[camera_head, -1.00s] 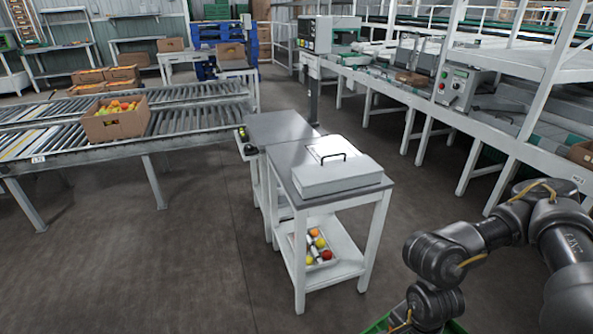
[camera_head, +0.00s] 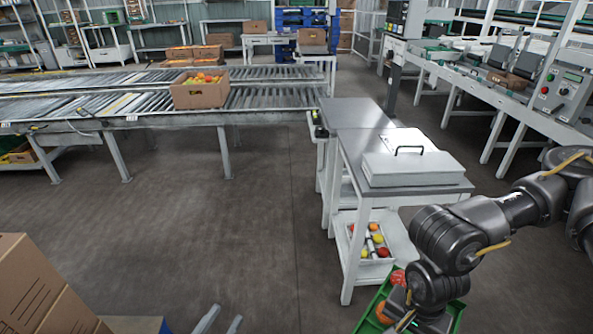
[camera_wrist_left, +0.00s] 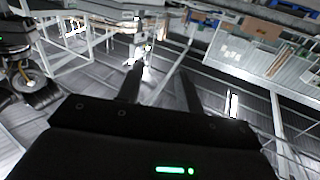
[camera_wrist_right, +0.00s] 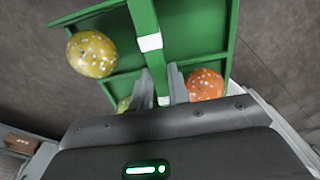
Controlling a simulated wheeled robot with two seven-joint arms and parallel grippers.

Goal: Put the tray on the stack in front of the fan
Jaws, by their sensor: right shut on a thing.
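A green tray (camera_head: 456,316) hangs at the bottom of the head view, partly hidden behind my right arm, with red-orange tomatoes in it. In the right wrist view the tray (camera_wrist_right: 195,25) shows a yellow and an orange tomato beside its green middle bar. My right gripper (camera_wrist_right: 163,75) is shut on that bar. My left gripper (camera_head: 227,313) shows only its fingertips at the bottom edge of the head view. In the left wrist view its fingers (camera_wrist_left: 160,85) stand apart with nothing between them. I cannot make out a fan or a tray stack.
A white-framed table (camera_head: 435,187) stands just beyond the tray. Cardboard boxes (camera_head: 35,290) stand close at lower left. A roller conveyor (camera_head: 270,97) with a tomato box (camera_head: 200,95) crosses behind. The floor (camera_head: 200,235) between is clear.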

